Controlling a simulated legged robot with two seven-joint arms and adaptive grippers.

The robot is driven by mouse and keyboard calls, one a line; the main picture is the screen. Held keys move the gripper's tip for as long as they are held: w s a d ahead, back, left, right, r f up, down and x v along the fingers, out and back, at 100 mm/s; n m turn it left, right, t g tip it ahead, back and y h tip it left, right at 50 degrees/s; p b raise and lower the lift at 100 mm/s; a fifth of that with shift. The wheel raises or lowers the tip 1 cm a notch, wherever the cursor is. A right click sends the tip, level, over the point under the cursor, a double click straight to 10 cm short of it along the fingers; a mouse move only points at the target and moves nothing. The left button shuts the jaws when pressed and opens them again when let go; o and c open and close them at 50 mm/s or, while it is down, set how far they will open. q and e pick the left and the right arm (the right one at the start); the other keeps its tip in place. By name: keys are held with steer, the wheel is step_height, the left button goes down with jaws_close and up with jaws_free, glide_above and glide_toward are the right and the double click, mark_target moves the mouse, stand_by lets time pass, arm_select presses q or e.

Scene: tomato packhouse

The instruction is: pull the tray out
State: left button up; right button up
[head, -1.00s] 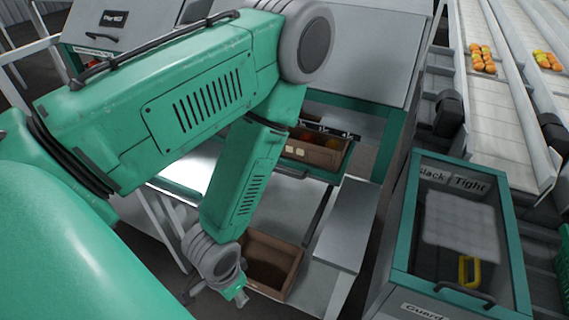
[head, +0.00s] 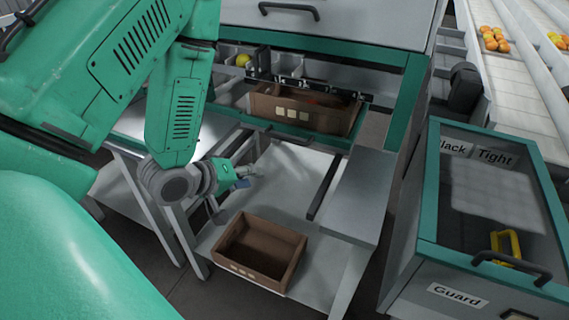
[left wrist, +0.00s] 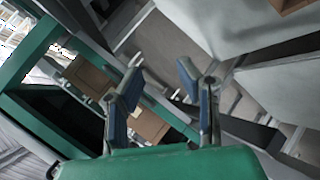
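A brown tray (head: 300,112) with pale squares on its front sits in the green-framed opening of the machine in the head view. Something reddish shows inside it. A second brown tray (head: 238,268), empty, rests on the low grey shelf. My left gripper (head: 250,177) is left of and below the upper tray, above and left of the lower one, apart from both. In the left wrist view its two blue-padded fingers (left wrist: 160,80) are spread with nothing between them. Brown panels (left wrist: 148,126) show beyond them, partly hidden by a finger. My right gripper is out of view.
A green frame post (head: 400,115) stands right of the upper tray. A grey ledge (head: 360,195) and dark rail (head: 324,188) lie below it. The Guard cabinet (head: 459,297) is at right. Bare shelf lies between the two trays.

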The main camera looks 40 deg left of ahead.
mark_target(284, 139)
arm_select(q)
steer(key=w+a+r+n+t+h+b, duration=0.1)
steer(key=a+r+n+t+b, duration=0.3)
steer(key=n+t+b, duration=0.15)
steer(key=shift+n+g, duration=0.35)
steer(key=b+x, duration=0.1)
steer(key=x, duration=0.3)
steer(key=b+x, duration=0.2)
steer(key=x, duration=0.3)
steer(key=b+x, duration=0.1)
steer(key=x, duration=0.4)
steer(key=shift+d+r, duration=0.2)
steer(key=shift+d, duration=0.1)
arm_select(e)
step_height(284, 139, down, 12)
arm_select(q)
jaws_close()
